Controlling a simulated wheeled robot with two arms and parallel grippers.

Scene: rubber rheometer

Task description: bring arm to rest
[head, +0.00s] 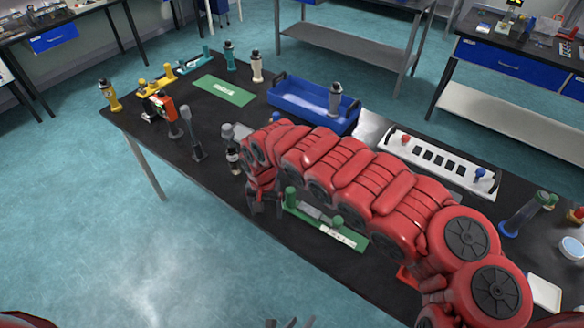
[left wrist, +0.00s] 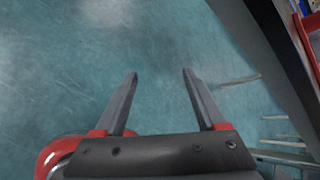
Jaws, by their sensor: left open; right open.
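My red right arm (head: 345,175) reaches from the lower right across the black table. Its gripper (head: 265,208) is open and seems empty at the table's front edge, left of a green-and-white holder (head: 325,225). The arm hides part of the table behind it. My left gripper (head: 290,322) shows only by its fingertips at the bottom of the head view. In the left wrist view the left gripper (left wrist: 160,78) is open and empty, with blue-green floor beyond its fingers.
The black table (head: 225,185) carries a blue tray (head: 295,101) with a bottle in it, a white panel (head: 440,165), a green mat (head: 225,91) and several small tools and bottles. The floor in front (head: 100,240) is clear. A dark edge (left wrist: 275,55) shows at right in the wrist view.

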